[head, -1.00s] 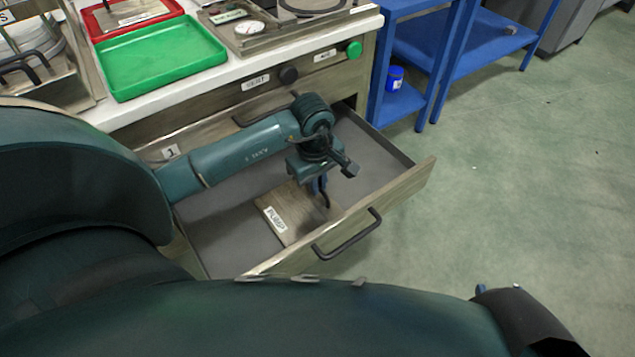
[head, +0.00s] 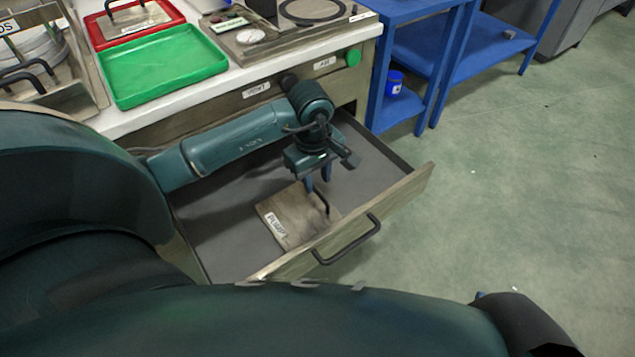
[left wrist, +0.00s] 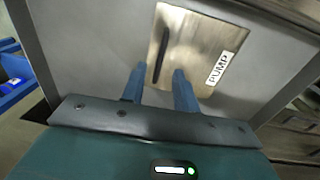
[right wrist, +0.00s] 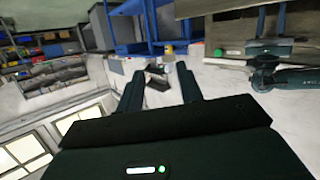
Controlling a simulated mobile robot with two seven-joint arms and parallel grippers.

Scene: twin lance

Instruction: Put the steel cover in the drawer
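The steel cover (head: 300,215), a flat plate with a dark handle and a "PUMP" label, lies in the open drawer (head: 215,235) near its front wall. The left wrist view shows the cover (left wrist: 195,50) flat on the grey drawer floor. My left gripper (head: 318,180) is just above the cover by its handle. Its two blue fingers are apart with nothing between them, and the handle (left wrist: 161,55) stands clear beyond the fingertips. My right gripper (right wrist: 160,72) is open and empty, away from the drawer. It is not clearly seen in the head view.
A green tray (head: 165,65) and a red tray (head: 100,40) sit on the white counter above the drawer. A rack (head: 85,95) stands at the left. Blue shelving (head: 400,105) is right of the drawer, with open floor in front.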

